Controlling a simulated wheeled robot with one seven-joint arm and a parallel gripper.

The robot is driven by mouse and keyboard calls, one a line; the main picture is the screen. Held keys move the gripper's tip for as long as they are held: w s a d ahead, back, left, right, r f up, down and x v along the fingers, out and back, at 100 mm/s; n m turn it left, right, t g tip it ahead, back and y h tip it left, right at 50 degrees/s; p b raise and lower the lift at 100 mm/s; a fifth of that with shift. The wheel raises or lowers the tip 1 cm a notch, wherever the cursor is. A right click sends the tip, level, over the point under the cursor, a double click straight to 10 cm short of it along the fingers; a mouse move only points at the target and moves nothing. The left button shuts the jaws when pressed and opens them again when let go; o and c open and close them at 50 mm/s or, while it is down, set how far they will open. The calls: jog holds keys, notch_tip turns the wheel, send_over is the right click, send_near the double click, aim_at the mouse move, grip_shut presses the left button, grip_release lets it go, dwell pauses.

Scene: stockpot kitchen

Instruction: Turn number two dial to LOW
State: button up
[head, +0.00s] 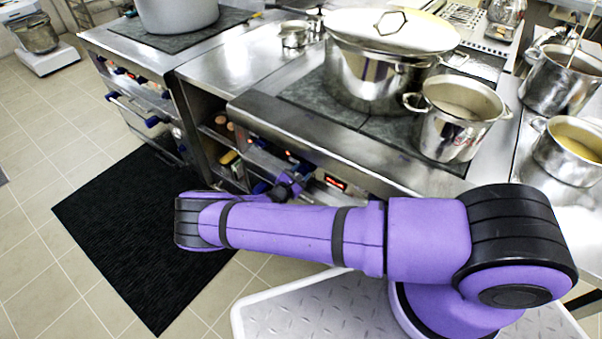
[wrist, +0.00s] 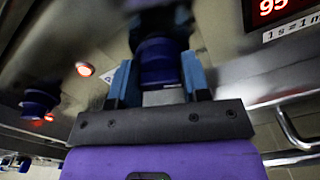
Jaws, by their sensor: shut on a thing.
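In the wrist view my gripper (wrist: 158,82) has one finger on each side of a dark blue dial (wrist: 160,62) on the steel stove front and is shut on it. The dial's pointer and most of its markings are hidden, so I cannot read its number or setting. A second blue dial (wrist: 38,98) stands apart to the left. In the head view my gripper (head: 289,186) is at the front of the stove (head: 330,145), partly behind my purple arm, and the gripped dial cannot be made out.
A red light (wrist: 84,70) glows left of the gripped dial. A red display (wrist: 270,8) and a metal handle (wrist: 292,130) are to the right. A big lidded stockpot (head: 375,85) and a smaller pot (head: 455,125) stand on the stove. A black mat (head: 130,240) lies on the floor.

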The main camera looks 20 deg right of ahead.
jog(key=o, duration=0.9)
jog(key=shift+c, duration=0.2)
jog(key=v, duration=1.1)
